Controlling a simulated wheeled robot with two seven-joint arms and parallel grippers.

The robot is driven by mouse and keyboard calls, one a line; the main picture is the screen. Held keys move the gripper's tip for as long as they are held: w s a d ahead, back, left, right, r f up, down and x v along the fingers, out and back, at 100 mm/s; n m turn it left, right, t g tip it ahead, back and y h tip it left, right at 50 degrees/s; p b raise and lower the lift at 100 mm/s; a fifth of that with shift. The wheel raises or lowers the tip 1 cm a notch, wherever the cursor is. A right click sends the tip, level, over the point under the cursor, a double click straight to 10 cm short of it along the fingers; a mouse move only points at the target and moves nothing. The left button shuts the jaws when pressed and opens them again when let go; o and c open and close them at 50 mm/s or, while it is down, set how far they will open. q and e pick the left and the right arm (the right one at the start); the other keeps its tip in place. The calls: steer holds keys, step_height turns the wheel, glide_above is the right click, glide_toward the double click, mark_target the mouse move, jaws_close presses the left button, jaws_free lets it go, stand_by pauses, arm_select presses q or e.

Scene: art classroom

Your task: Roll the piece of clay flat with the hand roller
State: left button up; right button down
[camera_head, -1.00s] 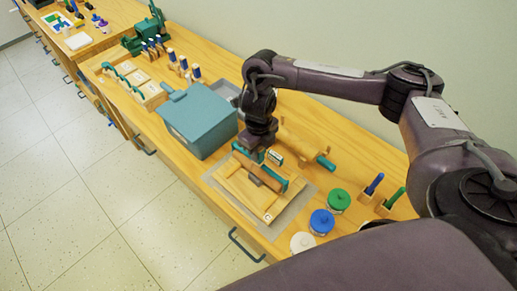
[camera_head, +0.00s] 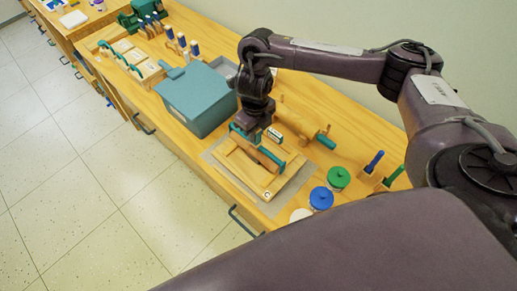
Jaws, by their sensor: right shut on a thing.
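A hand roller with teal ends (camera_head: 281,167) lies low over a pale wooden board (camera_head: 238,167) on the counter. My right gripper (camera_head: 246,132) is pointed down at the far side of the board and is shut on the roller's handle. A brown piece (camera_head: 268,158) shows beside the roller's teal part; I cannot tell whether it is clay or part of the roller. My left gripper is out of view.
A teal bin (camera_head: 195,100) stands left of the gripper. A wooden stand (camera_head: 324,132) is behind the board. A grey mat (camera_head: 291,195) lies under the board.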

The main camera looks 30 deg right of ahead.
steer(key=shift+s+a+f, duration=0.3)
steer(key=shift+d, duration=0.1)
steer(key=shift+w+d, duration=0.3)
steer(key=shift+d, duration=0.45)
steer(key=shift+w+d+r, duration=0.25)
steer(key=shift+w+d, duration=0.3)
steer(key=shift+d, duration=0.3)
